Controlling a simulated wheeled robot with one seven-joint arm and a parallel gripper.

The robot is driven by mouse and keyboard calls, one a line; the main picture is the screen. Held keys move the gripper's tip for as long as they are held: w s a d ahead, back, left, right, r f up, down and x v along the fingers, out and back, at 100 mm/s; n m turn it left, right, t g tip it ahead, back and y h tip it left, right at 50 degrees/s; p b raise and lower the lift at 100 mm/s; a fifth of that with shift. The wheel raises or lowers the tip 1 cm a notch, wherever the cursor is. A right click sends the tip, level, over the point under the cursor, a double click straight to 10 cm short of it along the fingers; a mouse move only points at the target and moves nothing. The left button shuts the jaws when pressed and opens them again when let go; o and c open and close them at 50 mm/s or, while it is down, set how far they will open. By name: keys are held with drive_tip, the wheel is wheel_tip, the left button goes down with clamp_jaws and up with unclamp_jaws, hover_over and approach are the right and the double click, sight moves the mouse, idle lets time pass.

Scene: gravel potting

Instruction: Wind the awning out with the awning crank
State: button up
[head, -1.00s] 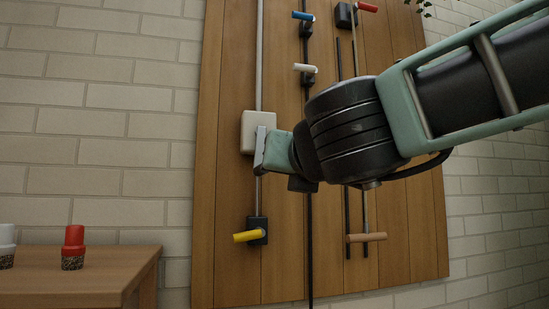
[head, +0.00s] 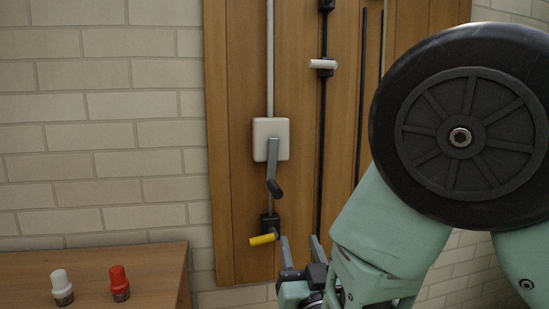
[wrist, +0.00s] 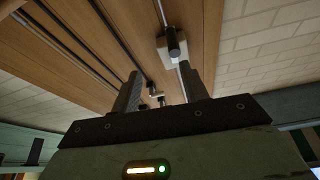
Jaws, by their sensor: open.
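The awning crank is a white box (head: 271,139) on the wooden panel, with a grey arm (head: 272,160) hanging down to a dark handle (head: 275,188). In the wrist view the white box (wrist: 184,47) shows at the top, with the dark handle (wrist: 173,44) in front of it. My gripper (head: 302,246) is open and empty, below and right of the crank handle and apart from it. In the wrist view its two fingers (wrist: 160,72) point up towards the panel, with the handle beyond the right fingertip. The awning itself is not in view.
A yellow lever (head: 264,239) sits on the panel below the crank, close left of my gripper. A white lever (head: 323,65) is on a dark rod at upper right. A wooden table (head: 150,264) at lower left holds a white-capped shaker (head: 62,285) and a red-capped shaker (head: 119,280).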

drive_tip(key=s+n+y, duration=0.1)
drive_tip(key=n+y, duration=0.1)
drive_tip(key=n, duration=0.1)
drive_tip(key=p, duration=0.4)
approach(271, 180)
drive_tip(key=shift+n, duration=0.3)
drive_tip(key=x, duration=0.6)
drive_tip(key=shift+w+r, duration=0.15)
drive_tip(key=shift+w, duration=0.15)
drive_tip(key=shift+a+b, duration=0.1)
drive_tip(key=shift+b, duration=0.2)
clamp_jaws()
